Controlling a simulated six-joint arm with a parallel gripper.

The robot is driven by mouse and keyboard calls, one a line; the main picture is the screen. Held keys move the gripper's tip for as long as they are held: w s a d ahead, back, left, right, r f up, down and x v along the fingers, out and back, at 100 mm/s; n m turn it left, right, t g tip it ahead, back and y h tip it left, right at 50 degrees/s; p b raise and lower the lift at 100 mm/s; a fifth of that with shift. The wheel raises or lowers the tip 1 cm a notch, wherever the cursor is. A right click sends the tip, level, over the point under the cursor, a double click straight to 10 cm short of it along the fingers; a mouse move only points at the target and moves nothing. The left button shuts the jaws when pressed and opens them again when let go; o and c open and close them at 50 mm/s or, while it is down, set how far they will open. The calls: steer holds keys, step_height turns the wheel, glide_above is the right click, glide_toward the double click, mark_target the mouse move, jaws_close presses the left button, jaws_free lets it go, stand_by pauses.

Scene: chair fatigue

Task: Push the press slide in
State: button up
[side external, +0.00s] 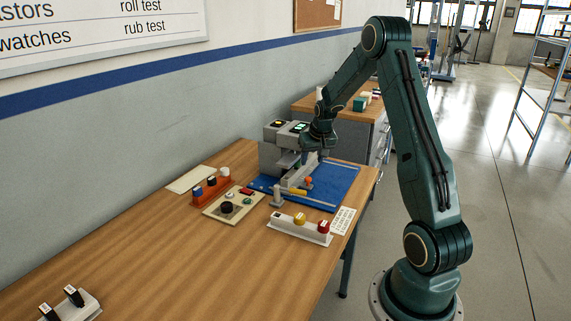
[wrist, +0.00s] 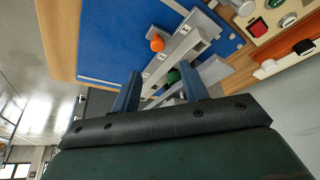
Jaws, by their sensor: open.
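The grey press (side external: 271,158) stands at the back of the blue mat on the wooden table, with lit green displays on top. A pale grey slide rail (side external: 298,178) sticks out from its front; I take this as the press slide, and it also shows in the wrist view (wrist: 195,46). An orange knob (wrist: 157,44) sits beside the rail, and a dark green round part (wrist: 173,76) shows near it. My gripper (wrist: 160,71) is open, with its two fingers apart over the rail area and nothing clearly between them. Whether a finger touches the slide cannot be told.
The blue mat (side external: 338,178) has free room on its right. A control panel (side external: 217,212) with a black knob, a red rack (side external: 200,192) and a pale block with yellow and red knobs (side external: 288,229) stand close by.

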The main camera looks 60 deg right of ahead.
steer(key=shift+v, duration=2.2)
steer(key=shift+a, duration=0.1)
steer(key=s+a+r+n+t+y, duration=0.1)
steer(key=a+r+n, duration=0.1)
steer(key=a+r, duration=0.65)
steer(key=s+a+r+n, duration=0.2)
steer(key=a+r, duration=0.2)
steer(key=a, duration=0.9)
steer(key=s+a+r+n+t+y, duration=0.1)
steer(key=s+a+n, duration=0.4)
steer(key=s+a, duration=1)
steer(key=shift+s+r+y, duration=0.3)
steer(key=shift+r+y, duration=0.25)
steer(key=shift+y, duration=0.05)
